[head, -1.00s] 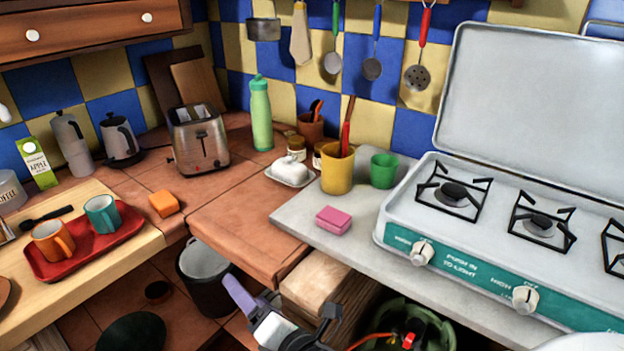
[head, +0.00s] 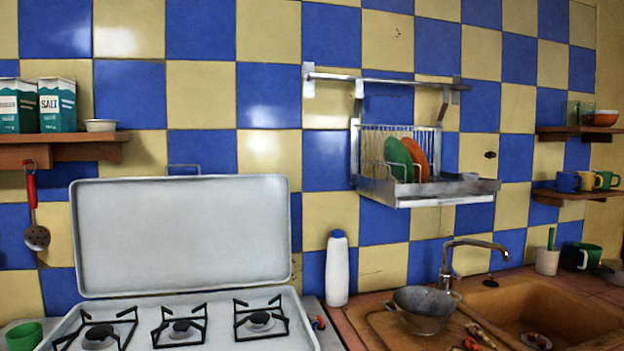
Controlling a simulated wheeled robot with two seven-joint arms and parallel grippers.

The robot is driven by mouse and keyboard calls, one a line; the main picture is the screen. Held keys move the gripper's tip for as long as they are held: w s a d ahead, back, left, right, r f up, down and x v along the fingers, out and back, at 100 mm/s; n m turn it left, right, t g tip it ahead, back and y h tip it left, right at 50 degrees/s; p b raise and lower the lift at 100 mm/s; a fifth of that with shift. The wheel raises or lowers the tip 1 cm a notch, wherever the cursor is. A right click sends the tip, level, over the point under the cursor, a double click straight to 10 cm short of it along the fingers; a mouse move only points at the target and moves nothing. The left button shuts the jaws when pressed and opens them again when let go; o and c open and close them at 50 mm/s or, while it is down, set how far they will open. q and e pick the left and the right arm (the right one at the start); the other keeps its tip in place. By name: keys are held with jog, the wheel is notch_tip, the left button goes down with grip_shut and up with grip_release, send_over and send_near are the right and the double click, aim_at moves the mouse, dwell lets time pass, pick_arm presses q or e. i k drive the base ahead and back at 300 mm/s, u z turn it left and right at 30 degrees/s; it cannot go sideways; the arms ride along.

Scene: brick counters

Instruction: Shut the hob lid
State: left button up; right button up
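The hob lid (head: 180,232) is a pale grey panel standing upright, open, behind the hob. It leans near the tiled wall. The hob (head: 215,338) below it has three black pan supports over its burners, and its surface is bare of pots. The front of the hob is cut off by the lower picture edge. Neither of my grippers shows in the head view now.
A green cup (head: 24,337) stands left of the hob. A white bottle (head: 337,268) stands right of it. Further right are a colander (head: 424,308), a tap (head: 470,246) and a sink (head: 565,315). A dish rack (head: 425,190) and a shelf (head: 65,138) hang on the wall.

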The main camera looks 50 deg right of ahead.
aim_at(133, 236)
jog(key=z, duration=0.45)
jog(key=k, duration=0.55)
jog(key=u, duration=0.3)
jog(key=i, duration=1.5)
jog(key=z, duration=0.9)
